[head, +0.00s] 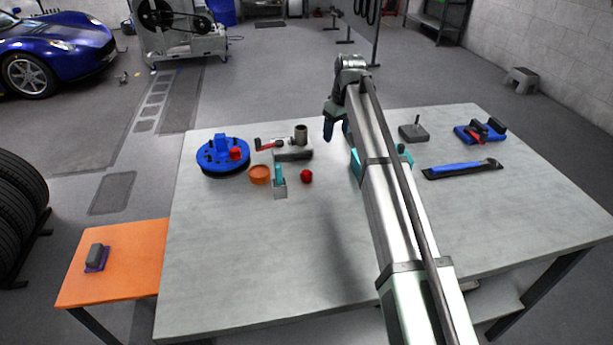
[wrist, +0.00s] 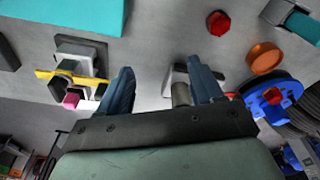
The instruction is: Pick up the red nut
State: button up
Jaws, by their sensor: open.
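The red nut (head: 306,176) lies on the grey table, right of a small teal-handled piece. It also shows near the top of the wrist view (wrist: 218,23), beyond the right finger and clear of it. My gripper (head: 336,130) is above the table, behind and to the right of the nut in the head view. Its blue fingers (wrist: 163,82) are spread apart in the wrist view, with nothing held between them. A second red piece (head: 236,153) sits on the blue hub (head: 212,168).
Near the nut are an orange ring (head: 259,175), the teal-handled piece (head: 280,175) and a grey block with an upright cylinder (head: 302,135). A yellow, black and pink item (wrist: 72,78) is left in the wrist view. The table's front left is clear.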

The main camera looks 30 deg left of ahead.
notch_tip(320, 180, up, 2)
jog(key=n+h, duration=0.1)
jog(key=h, duration=0.1)
send_over(307, 172)
jog(key=shift+g, duration=0.4)
jog(key=f, duration=0.8)
jog(key=shift+s+a, duration=0.25)
jog(key=shift+s, duration=0.15)
jog(key=shift+w+d+f, duration=0.1)
jog(key=shift+w+f, duration=0.1)
jog(key=shift+f, duration=1.2)
jog(key=shift+w+d+f, duration=0.1)
jog(key=shift+w+f, duration=0.05)
jog(key=shift+f, duration=1.2)
grip_shut()
